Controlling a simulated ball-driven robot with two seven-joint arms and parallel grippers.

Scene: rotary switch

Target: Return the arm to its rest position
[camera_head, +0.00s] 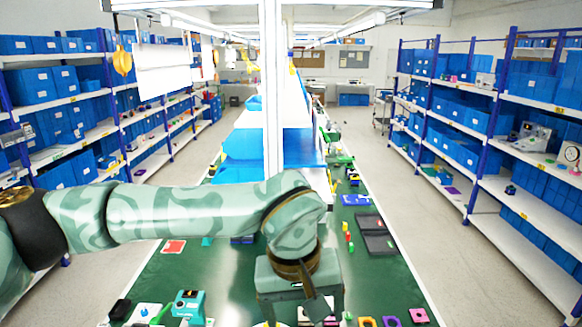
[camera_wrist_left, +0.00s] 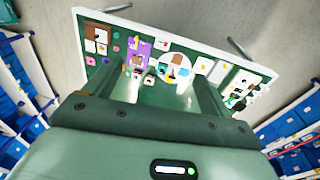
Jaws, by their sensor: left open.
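My left arm (camera_head: 150,212) comes in from the left and reaches over the green table (camera_head: 185,265). My left gripper (camera_head: 302,308) points down over the near part of the table, with its fingers apart. In the left wrist view, my left gripper (camera_wrist_left: 155,88) is open and nothing shows between its fingers. A white round plate (camera_wrist_left: 174,63) with small coloured parts lies beyond the fingers. I cannot make out the rotary switch for certain. My right gripper does not show.
A teal device (camera_head: 188,304) stands at the table's near left. A dark tray (camera_head: 377,236) and coloured blocks lie to the right. A white post (camera_head: 272,90) rises behind my arm. Shelves with blue bins (camera_head: 455,152) flank both sides. Open floor lies right of the table.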

